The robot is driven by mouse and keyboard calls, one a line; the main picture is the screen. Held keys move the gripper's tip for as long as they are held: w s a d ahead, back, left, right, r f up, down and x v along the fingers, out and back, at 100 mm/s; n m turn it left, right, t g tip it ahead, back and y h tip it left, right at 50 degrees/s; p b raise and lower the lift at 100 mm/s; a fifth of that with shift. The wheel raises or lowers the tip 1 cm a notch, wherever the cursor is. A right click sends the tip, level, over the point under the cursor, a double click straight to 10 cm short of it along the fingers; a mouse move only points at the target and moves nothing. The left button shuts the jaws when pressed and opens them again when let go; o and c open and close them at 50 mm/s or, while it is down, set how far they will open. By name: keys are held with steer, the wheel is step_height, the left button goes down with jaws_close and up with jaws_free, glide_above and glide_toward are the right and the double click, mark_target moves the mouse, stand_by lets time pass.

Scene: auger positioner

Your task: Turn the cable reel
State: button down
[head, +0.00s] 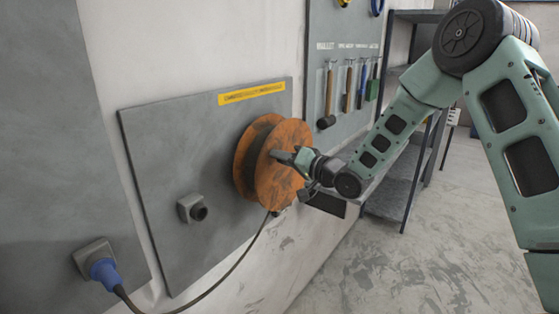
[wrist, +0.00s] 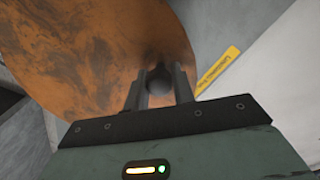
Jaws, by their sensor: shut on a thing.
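The orange, scuffed cable reel (head: 277,180) is mounted on a grey wall panel (head: 160,150). Its front flange (wrist: 90,60) fills the upper left of the wrist view. My gripper (head: 290,158) reaches the flange from the right. In the wrist view, its two fingers (wrist: 159,84) are shut around a dark round knob (wrist: 159,78) that stands out from the flange near its edge. A dark cable (head: 240,258) hangs from the bottom of the reel and runs down left to a blue plug (head: 104,271) in a wall socket (head: 88,252).
A second grey socket (head: 191,208) sits on the panel left of the reel. A yellow label (head: 252,93) is above it. A tool board (head: 345,60) with hanging tools and a metal shelf (head: 405,165) stand behind my arm. The floor at the right is clear.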

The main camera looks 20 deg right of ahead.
mark_target(282, 140)
steer(key=d+r+m+p, duration=0.1)
steer(key=w+d+r+m+p, duration=0.1)
steer(key=m+p, duration=0.1)
steer(key=shift+w+r, duration=0.2)
steer(key=shift+r, duration=0.1)
steer(key=shift+w+d+r+m+g+p, duration=0.2)
steer(key=shift+w+d+m+p, duration=0.15)
steer(key=shift+d+m+p, duration=0.25)
steer(key=shift+w+d+r+m+g+p, duration=0.15)
steer(key=shift+w+d+m+p, duration=0.2)
steer(key=shift+m+p, duration=0.45)
steer(key=c, duration=1.2)
jaws_free()
steer(key=shift+o, duration=0.2)
steer(key=shift+s, duration=0.1)
steer(key=f+b+v, duration=0.1)
steer(key=b+v, duration=0.4)
steer(key=v, duration=1.2)
steer(key=shift+d+r, duration=0.15)
steer(key=shift+d, duration=0.05)
steer(key=shift+s, duration=0.1)
